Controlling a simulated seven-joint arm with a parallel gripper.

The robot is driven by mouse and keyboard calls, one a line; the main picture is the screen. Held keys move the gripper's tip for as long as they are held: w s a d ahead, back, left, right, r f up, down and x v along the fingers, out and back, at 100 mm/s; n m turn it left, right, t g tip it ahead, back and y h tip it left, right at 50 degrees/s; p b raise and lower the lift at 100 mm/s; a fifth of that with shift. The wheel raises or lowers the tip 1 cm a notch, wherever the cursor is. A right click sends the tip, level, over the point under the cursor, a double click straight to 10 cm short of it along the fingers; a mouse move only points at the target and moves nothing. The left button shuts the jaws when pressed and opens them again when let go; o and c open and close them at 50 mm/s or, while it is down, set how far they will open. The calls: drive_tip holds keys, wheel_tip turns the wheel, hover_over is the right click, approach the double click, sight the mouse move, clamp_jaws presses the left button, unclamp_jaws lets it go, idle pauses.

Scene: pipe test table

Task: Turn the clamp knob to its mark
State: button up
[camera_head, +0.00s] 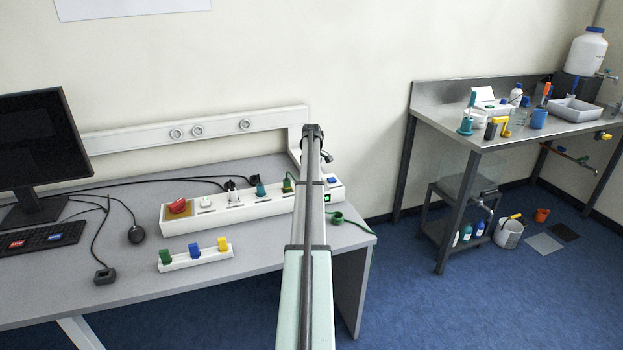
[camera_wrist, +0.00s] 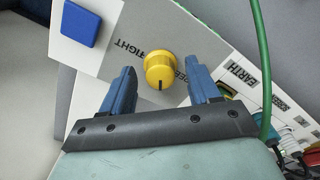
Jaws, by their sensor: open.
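The clamp knob (camera_wrist: 160,72) is a round yellow knob with a dark line on its face, seen in the wrist view on a grey panel. Lettering on the panel beside it is partly covered; "IGHT" can be read. My gripper (camera_wrist: 163,84) is open, with one blue finger on each side of the knob. The dark line points toward my gripper's palm.
A blue square button (camera_wrist: 79,25) sits near the knob. A green cable (camera_wrist: 262,60) runs past the right finger, near the "EARTH" label. On the desk are a small block with coloured plugs (camera_head: 195,256), a mouse (camera_head: 137,234) and a monitor (camera_head: 35,140).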

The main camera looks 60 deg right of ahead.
drive_tip(key=shift+c, duration=0.4)
drive_tip(key=c, duration=1)
drive_tip(key=shift+o, duration=0.2)
drive_tip(key=shift+m, duration=0.4)
drive_tip(key=m, duration=0.4)
drive_tip(key=shift+m, duration=0.4)
drive_tip(key=m, duration=0.6)
drive_tip(key=shift+a, duration=0.1)
drive_tip(key=m, duration=0.6)
drive_tip(key=shift+w+m, duration=0.1)
drive_tip(key=shift+m, duration=0.2)
drive_tip(key=m, duration=0.5)
drive_tip(key=shift+m, duration=0.4)
